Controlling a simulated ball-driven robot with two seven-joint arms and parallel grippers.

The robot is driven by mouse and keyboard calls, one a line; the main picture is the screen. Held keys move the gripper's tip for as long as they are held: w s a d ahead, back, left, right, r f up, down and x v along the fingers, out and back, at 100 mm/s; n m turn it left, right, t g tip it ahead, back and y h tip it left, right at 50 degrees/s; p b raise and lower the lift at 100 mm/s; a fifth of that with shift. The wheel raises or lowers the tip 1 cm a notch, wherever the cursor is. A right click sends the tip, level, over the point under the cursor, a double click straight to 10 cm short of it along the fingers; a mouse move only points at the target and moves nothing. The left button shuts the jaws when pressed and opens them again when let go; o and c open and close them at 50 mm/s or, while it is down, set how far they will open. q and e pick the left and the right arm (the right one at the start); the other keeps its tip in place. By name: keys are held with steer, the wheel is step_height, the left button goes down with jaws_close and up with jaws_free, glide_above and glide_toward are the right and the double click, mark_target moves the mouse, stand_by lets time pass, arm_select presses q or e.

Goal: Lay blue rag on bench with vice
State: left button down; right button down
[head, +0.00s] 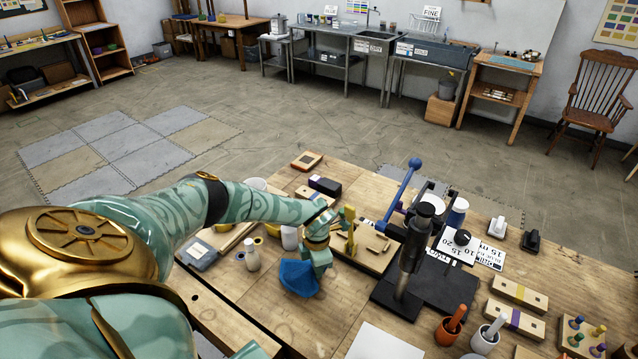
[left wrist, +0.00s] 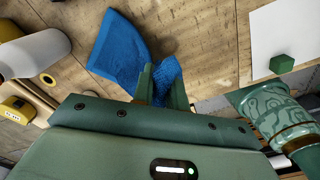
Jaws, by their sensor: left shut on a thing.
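The blue rag (head: 299,279) hangs from my left gripper (head: 312,264) over the near part of the wooden bench (head: 265,310). In the left wrist view the rag (left wrist: 120,48) is pinched between the shut fingers (left wrist: 163,88), with one flap spread to the left and a crumpled part between the fingers. I cannot tell whether its lower edge touches the bench top. A black upright tool with a blue-knobbed lever (head: 408,255) stands on this bench; I cannot make out a clear vice.
Wooden blocks, a white sheet (head: 385,343), an orange mortar (head: 449,328) and a white mortar (head: 487,337) crowd the bench. Bare wood shows just in front of the rag. Steel sinks (head: 375,45) and other tables line the far wall.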

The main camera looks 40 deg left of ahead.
arm_select(q)
steer(key=s+d+f, duration=0.1)
steer(key=d+f, duration=0.1)
steer(key=d, duration=0.1)
steer(key=s+d+f, duration=0.1)
steer(key=d+f, duration=0.2)
steer(key=s+d+f, duration=0.1)
steer(key=d+f, duration=0.2)
steer(key=shift+d, duration=0.15)
steer(key=c, duration=1.2)
jaws_free()
steer(key=shift+r, duration=0.1)
steer(key=shift+r, duration=0.1)
